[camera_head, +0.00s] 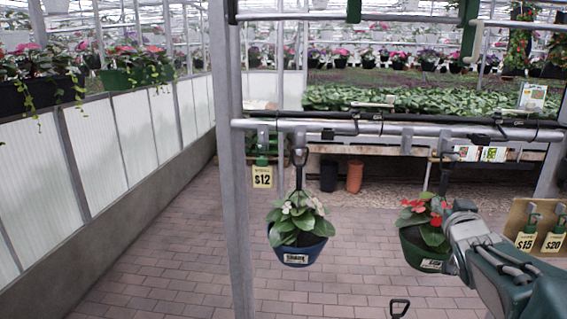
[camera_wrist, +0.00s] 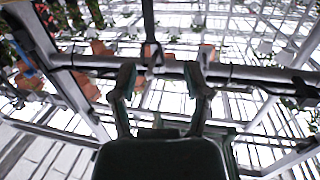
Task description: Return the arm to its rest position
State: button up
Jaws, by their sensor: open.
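My gripper (camera_wrist: 160,78) shows in the wrist view with its two dark fingers spread apart. No object shows held between them. A grey horizontal rail (camera_wrist: 245,74) crosses behind the fingertips; I cannot tell whether they touch it. In the head view my arm (camera_head: 505,272) reaches in from the lower right corner, in front of a hanging basket with red flowers (camera_head: 416,248). The arm hides part of this basket's right side. My fingers cannot be made out in the head view.
A blue basket with pale flowers (camera_head: 297,251) hangs from the rail (camera_head: 330,128) left of my arm. A grey upright post (camera_head: 228,170) stands farther left. Price tags (camera_head: 262,177) hang nearby. The brick floor (camera_head: 165,255) at lower left is clear.

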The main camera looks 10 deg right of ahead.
jog(key=s+a+f+n+g+y, duration=0.2)
jog(key=s+a+f+g, duration=0.3)
jog(key=s+a, duration=0.5)
jog(key=s+a+f+n+g+y, duration=0.2)
jog(key=s+a+f+g+y, duration=0.3)
jog(key=a, duration=1.1)
jog(key=s+f, duration=0.3)
jog(key=s, duration=0.3)
jog(key=shift+s+a+f+n, duration=0.2)
jog(key=shift+a+f+n, duration=0.05)
jog(key=shift+n, duration=0.15)
